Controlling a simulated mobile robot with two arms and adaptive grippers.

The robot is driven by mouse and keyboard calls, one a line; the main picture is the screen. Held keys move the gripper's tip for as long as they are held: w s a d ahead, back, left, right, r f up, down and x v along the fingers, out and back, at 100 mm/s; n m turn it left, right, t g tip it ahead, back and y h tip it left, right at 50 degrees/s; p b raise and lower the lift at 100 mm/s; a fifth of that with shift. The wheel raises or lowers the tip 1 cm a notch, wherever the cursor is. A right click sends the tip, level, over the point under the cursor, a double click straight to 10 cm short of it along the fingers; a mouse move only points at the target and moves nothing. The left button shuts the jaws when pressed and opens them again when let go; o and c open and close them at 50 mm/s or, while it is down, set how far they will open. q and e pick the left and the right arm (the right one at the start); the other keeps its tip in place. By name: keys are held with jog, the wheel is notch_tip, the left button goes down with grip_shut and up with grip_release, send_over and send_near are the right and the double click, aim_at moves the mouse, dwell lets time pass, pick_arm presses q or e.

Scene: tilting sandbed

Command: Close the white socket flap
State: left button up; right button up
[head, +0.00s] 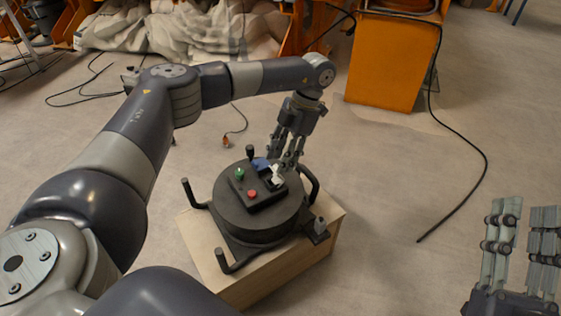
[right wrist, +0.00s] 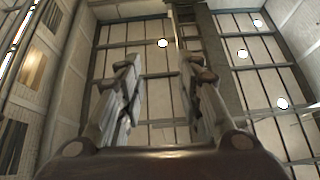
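The white socket flap (head: 277,174) is a small white piece near the back right of the black control box (head: 261,194). It appears raised, but its exact angle is too small to tell. My left gripper (head: 286,160) points down at the back right of the box, its fingertips just above and behind the flap. A narrow gap shows between its fingers; contact with the flap cannot be made out. My right gripper (head: 522,222) is at the lower right, open and empty, far from the box. It also shows open in the right wrist view (right wrist: 158,85), pointing at the ceiling.
The box has a red button (head: 251,194), a green knob (head: 239,174) and a blue part (head: 261,164). It sits on a round black base with upright handles (head: 191,192) on a wooden block (head: 333,214). A black cable (head: 470,190) lies on open floor to the right.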

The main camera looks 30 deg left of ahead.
pick_arm(q)
jog(key=shift+s+a+f, duration=0.1)
jog(key=shift+s+f, duration=0.1)
jog(key=shift+f, duration=0.3)
pick_arm(e)
jog(key=shift+s+r+t, duration=0.4)
jog(key=shift+s+r, duration=0.05)
jog(key=shift+r, duration=0.15)
pick_arm(q)
jog(key=shift+c, duration=0.2)
grip_shut()
pick_arm(e)
jog(key=shift+w+f, duration=0.1)
jog(key=shift+w, duration=0.05)
